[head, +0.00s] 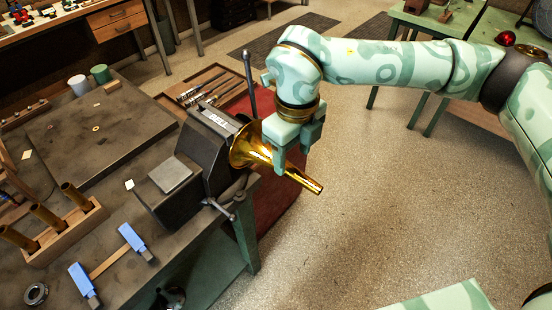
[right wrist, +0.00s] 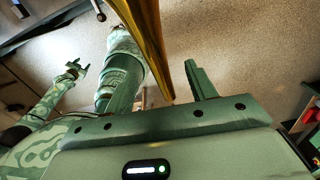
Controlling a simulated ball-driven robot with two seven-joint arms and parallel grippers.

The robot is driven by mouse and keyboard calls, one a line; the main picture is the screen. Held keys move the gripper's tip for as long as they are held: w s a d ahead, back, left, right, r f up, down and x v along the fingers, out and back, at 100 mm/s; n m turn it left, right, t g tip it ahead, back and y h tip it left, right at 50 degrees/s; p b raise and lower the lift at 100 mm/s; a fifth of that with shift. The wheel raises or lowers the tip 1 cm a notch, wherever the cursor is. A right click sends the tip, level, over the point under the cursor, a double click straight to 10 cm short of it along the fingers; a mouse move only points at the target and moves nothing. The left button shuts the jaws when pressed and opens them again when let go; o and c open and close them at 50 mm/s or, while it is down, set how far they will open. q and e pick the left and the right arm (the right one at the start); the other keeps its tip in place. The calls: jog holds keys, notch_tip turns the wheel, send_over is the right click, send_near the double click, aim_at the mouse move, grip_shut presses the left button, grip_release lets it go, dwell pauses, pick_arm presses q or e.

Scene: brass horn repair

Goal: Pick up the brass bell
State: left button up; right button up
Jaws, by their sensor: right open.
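The golden brass bell (head: 245,146) is held at the dark vise (head: 205,160), flared end at the jaws. Its narrow tube points out past the bench edge, down to the right. My right gripper (head: 292,150) is open, with its fingers pointing down around the tube. In the right wrist view the bell's tube (right wrist: 146,45) runs between the two fingers, with a visible gap to the right-hand finger. Contact with the other finger is unclear. My left gripper (right wrist: 75,69) shows small at the left of the right wrist view, away from the bell; its jaw state is unclear.
Open floor lies to the right.

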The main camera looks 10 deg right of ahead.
aim_at(289, 178)
jog(key=shift+w+f, duration=0.15)
jog(key=shift+f, duration=1.35)
jog(key=f, duration=0.3)
jog(key=shift+s+a+f, duration=0.2)
jog(key=shift+s+f, duration=0.1)
jog(key=shift+f, duration=0.65)
pick_arm(q)
jog(key=shift+w+d+r, duration=0.1)
jog(key=shift+w+r, duration=0.1)
jog(key=shift+w, duration=0.55)
pick_arm(e)
jog(key=shift+r, duration=0.1)
jog(key=c, duration=1.2)
pick_arm(q)
jog(key=shift+s, duration=0.1)
jog(key=shift+f, duration=0.1)
